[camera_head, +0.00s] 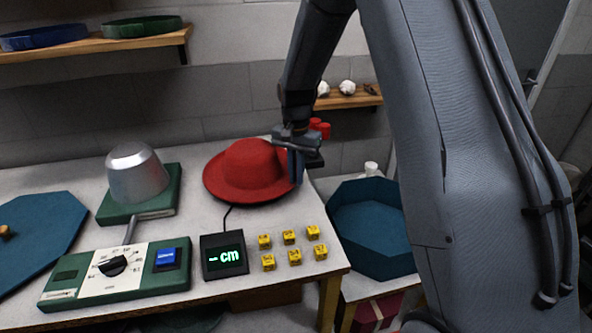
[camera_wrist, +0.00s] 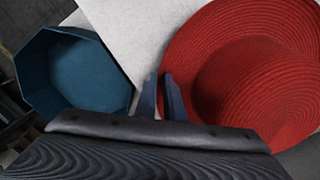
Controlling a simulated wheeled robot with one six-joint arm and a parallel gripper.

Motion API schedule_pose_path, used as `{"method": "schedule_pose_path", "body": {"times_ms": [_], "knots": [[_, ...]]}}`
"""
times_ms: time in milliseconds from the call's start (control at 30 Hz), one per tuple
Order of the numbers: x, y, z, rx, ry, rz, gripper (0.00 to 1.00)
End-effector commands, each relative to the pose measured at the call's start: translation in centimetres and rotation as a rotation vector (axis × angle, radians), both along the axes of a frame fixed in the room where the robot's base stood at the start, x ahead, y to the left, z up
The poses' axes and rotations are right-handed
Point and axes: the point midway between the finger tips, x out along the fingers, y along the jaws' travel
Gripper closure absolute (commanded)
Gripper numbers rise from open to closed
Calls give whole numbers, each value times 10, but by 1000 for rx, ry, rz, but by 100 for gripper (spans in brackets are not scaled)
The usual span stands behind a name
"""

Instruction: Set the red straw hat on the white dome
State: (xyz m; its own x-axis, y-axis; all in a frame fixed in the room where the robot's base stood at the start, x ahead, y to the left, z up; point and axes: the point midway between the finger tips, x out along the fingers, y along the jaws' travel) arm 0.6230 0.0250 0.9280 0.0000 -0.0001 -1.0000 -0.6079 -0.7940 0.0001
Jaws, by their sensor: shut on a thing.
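The red straw hat (camera_head: 246,166) is crown up at the back right of the pale table; it also shows in the wrist view (camera_wrist: 262,85). My gripper (camera_head: 296,168) is at the right edge of its brim, fingers pointing down. In the wrist view the fingers (camera_wrist: 162,97) close on the brim edge. I cannot tell whether the hat rests on the table or is slightly raised. The only dome-like form in view is a silvery grey one (camera_head: 138,178) on a green base, left of the hat, with nothing on it. No clearly white dome shows.
In front stand a green control box (camera_head: 120,272) with dial and blue button, a dark "-cm" display (camera_head: 223,256) and several yellow cubes (camera_head: 289,237). A blue octagonal tray (camera_head: 368,262) lies right of the table; a blue board (camera_head: 40,232) lies left.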

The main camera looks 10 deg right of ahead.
Motion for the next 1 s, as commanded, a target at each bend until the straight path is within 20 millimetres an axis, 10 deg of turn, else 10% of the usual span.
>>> {"method": "schedule_pose_path", "body": {"times_ms": [1000], "knots": [[0, 0, -14, 0, 0, 0, 100]]}}
